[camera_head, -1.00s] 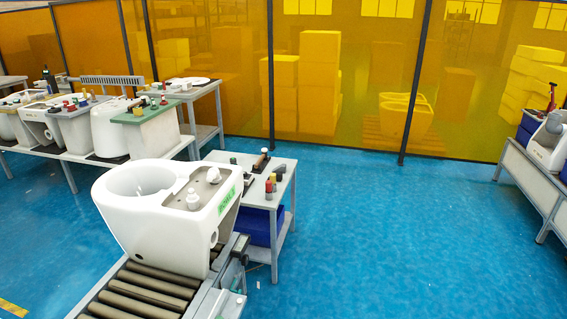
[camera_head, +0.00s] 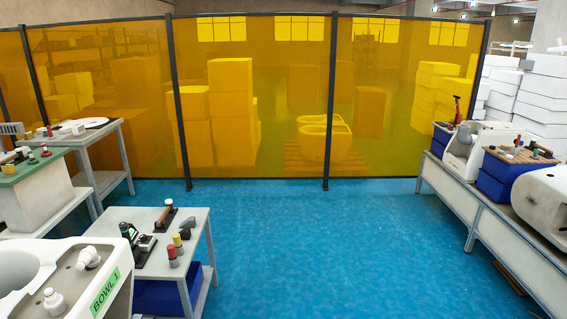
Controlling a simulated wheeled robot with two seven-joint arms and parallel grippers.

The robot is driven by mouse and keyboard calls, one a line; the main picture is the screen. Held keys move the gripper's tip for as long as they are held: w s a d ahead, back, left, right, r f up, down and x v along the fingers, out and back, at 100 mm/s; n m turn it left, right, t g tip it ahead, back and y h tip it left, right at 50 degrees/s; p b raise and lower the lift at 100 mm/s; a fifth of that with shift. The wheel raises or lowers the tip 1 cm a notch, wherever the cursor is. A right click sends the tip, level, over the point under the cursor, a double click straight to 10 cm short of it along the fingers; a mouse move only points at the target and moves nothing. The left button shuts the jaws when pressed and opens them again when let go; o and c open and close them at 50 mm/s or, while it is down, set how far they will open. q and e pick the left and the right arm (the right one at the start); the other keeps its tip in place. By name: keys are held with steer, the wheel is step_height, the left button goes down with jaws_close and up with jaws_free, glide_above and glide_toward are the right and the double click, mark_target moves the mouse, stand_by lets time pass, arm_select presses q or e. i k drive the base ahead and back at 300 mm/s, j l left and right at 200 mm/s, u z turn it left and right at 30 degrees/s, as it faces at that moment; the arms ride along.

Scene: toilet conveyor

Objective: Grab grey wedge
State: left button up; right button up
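I cannot make out a grey wedge for certain. A small light-grey table (camera_head: 125,216) at the lower left holds several small tools. Among them are a dark block with a brown handle (camera_head: 166,215), a black tool (camera_head: 138,246) and a small dark grey piece (camera_head: 188,222) that is too small to identify. Short red-topped (camera_head: 172,256) and yellow-topped (camera_head: 177,241) items stand near its right edge. Neither of my grippers shows in the head view.
A white toilet bowl labelled BOWL 1 (camera_head: 60,285) fills the lower left corner. A long bench (camera_head: 470,208) with toilet parts and a blue bin (camera_head: 500,187) stands at the right. An amber partition (camera_head: 260,165) closes the back. The blue floor (camera_head: 310,240) between is clear.

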mark_target(190, 222)
steer(key=i+l+z, duration=0.15)
steer(key=i, duration=1.3)
steer(key=i+u, duration=0.3)
steer(key=i, duration=0.15)
steer(key=i+u, duration=0.3)
steer(key=i, duration=0.15)
steer(key=i+l+u, duration=0.45)
steer(key=i+u, duration=0.2)
steer(key=i+l+u, duration=0.3)
steer(key=i, duration=0.15)
